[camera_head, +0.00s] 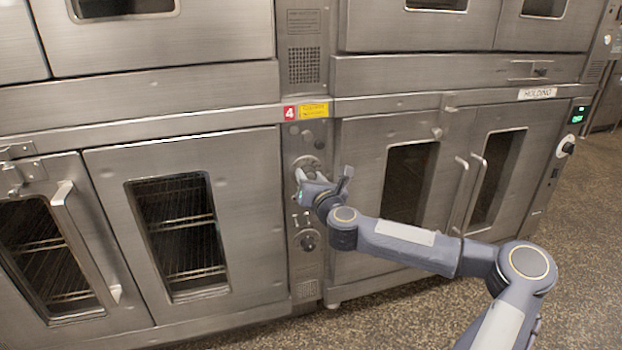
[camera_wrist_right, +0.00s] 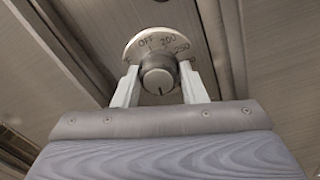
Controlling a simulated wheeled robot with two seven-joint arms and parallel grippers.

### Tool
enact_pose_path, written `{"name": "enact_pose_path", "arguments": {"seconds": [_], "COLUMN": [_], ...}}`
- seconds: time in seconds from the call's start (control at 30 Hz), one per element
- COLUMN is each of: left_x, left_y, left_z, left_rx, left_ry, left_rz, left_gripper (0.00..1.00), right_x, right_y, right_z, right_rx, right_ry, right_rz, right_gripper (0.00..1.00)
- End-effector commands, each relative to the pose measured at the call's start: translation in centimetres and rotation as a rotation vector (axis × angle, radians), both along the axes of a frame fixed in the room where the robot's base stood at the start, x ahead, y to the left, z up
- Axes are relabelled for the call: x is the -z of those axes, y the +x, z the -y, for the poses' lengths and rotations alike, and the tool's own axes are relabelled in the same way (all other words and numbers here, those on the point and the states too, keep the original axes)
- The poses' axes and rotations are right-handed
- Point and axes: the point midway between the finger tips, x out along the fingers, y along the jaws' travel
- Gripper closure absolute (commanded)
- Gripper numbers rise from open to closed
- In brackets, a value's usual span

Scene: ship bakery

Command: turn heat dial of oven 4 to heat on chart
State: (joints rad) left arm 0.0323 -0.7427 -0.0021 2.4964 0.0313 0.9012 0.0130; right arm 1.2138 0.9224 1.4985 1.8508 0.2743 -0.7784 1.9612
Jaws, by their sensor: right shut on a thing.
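Oven 4 carries a red "4" label (camera_head: 290,113) on its narrow control panel, in the head view. The heat dial (camera_wrist_right: 158,76) is a round metal knob, seen in the right wrist view. Behind it is a pale scale plate (camera_wrist_right: 150,42) reading OFF, 200 and 250. A dark mark shows on the lower part of the knob's face. My right gripper (camera_wrist_right: 158,88) is shut on the dial, one finger on each side. In the head view my right gripper (camera_head: 308,178) reaches the upper dial of the panel and partly hides it. The chart is not recognisable in view. My left gripper is not in view.
A second knob (camera_head: 308,240) sits lower on the same panel. Oven doors with long bar handles stand on both sides, one handle (camera_head: 474,190) near my right arm. A "HOLDING" label (camera_head: 538,94) marks the right unit. The floor (camera_head: 400,315) in front is clear.

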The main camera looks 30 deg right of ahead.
Motion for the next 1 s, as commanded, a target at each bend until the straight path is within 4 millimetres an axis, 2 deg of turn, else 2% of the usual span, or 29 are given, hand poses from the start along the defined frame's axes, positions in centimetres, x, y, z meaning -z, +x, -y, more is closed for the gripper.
{"name": "enact_pose_path", "arguments": {"seconds": [0.03,0.07,0.17,0.43,0.53,0.8,1.0], "left_x": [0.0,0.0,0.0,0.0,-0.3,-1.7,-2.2], "left_y": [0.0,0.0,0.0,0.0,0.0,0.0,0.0], "left_z": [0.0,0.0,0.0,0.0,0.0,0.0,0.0], "left_rx": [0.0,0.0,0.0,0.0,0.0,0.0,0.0], "left_ry": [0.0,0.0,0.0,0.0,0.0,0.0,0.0], "left_rz": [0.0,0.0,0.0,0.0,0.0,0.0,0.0], "left_gripper": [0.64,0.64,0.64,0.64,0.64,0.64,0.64], "right_x": [-0.3,-0.3,-0.3,-0.1,-0.2,-0.3,-0.2], "right_y": [0.1,0.1,0.1,0.0,-0.7,-5.0,-7.2], "right_z": [-0.1,-0.1,-0.1,0.0,-0.1,-1.1,-1.6], "right_rx": [-0.003,-0.003,-0.002,-0.001,0.0,-0.002,-0.003], "right_ry": [-0.002,-0.002,-0.002,-0.001,-0.002,-0.001,-0.001], "right_rz": [0.006,0.006,0.005,0.002,0.001,0.001,0.002], "right_gripper": [0.85,0.58,0.45,0.45,0.45,0.45,0.45]}}
